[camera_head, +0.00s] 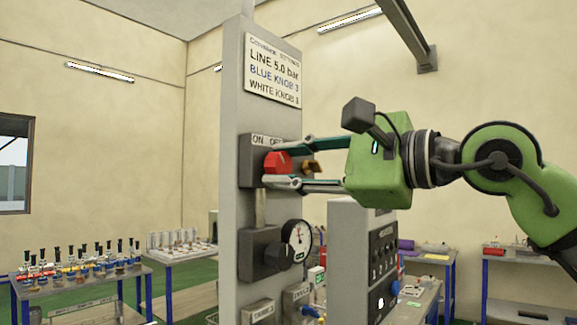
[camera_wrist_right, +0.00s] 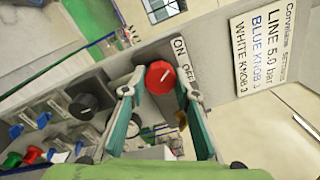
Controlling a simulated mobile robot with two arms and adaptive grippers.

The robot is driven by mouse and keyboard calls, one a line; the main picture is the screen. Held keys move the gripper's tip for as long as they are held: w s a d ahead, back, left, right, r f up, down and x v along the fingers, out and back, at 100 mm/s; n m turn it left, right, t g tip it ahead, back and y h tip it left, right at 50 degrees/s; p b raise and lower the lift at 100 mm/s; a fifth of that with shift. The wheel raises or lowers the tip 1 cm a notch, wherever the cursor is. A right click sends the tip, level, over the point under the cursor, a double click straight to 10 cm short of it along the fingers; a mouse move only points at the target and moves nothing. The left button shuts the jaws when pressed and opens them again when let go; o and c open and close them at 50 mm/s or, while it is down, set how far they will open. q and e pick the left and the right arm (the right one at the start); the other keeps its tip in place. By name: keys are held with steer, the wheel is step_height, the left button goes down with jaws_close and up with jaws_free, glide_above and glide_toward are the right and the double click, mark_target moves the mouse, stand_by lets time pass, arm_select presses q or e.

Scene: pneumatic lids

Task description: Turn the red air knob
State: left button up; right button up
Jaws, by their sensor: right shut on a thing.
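The red air knob (camera_head: 277,162) sits on a dark grey box (camera_head: 249,170) marked ON and OFF, fixed to a grey column. My right gripper (camera_head: 283,165) reaches in from the right, one finger above the knob and one below it. The jaws are shut on the knob. In the right wrist view the red knob (camera_wrist_right: 160,77) lies between the two fingertips of my right gripper (camera_wrist_right: 159,84), and the ON OFF label (camera_wrist_right: 184,60) shows beside it. My left gripper is not in view.
A sign (camera_head: 272,69) hangs above the knob. A pressure gauge (camera_head: 298,236) and a dark knob (camera_head: 279,256) are below it. A grey panel with dark knobs (camera_head: 382,255) stands close under my right gripper. A bottle table (camera_head: 80,285) is at the left.

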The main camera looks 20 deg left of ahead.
steer(key=shift+n, duration=0.8)
steer(key=o, duration=1.1)
steer(key=v, duration=1.2)
